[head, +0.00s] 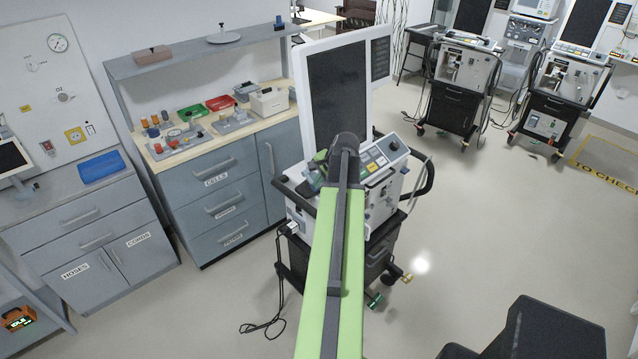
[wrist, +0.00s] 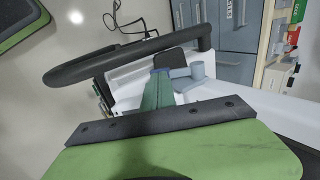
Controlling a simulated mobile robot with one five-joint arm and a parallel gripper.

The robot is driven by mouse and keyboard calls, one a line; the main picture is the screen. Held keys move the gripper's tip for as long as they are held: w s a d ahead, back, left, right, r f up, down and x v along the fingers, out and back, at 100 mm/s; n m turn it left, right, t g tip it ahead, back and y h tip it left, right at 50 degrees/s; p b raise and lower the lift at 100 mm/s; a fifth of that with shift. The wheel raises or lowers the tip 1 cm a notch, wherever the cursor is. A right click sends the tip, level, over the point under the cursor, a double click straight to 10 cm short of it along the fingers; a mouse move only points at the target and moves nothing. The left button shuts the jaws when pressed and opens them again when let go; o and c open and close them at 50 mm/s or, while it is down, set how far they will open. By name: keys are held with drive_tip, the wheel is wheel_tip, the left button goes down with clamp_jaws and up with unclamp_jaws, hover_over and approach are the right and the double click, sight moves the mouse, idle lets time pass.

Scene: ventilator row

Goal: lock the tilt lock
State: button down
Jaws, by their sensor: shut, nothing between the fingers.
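The ventilator (head: 375,205) stands on a dark cart in the middle of the head view, with a large upright screen (head: 337,95) on top. My gripper (wrist: 160,82) is shut and empty in the wrist view, over the ventilator's white top. A blue-grey round post with a short arm (wrist: 196,72) stands just right of my fingertips; it may be the tilt lock, but I cannot tell for sure. A dark rounded pad (wrist: 170,58) lies just beyond the tips. In the head view my arm hides the screen's foot and most of my gripper (head: 321,160).
A black handle rail (wrist: 120,62) curves past my gripper, and also shows in the head view (head: 428,172). A bench (head: 215,135) with trays and parts stands left. Other ventilators (head: 465,80) stand at back right.

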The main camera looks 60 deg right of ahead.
drive_tip(key=s+p+v, duration=0.1)
drive_tip(key=p+v, duration=1)
drive_tip(key=v, duration=0.3)
drive_tip(key=shift+s+a+f, duration=0.15)
drive_tip(key=shift+a+f, duration=0.05)
drive_tip(key=shift+f, duration=0.15)
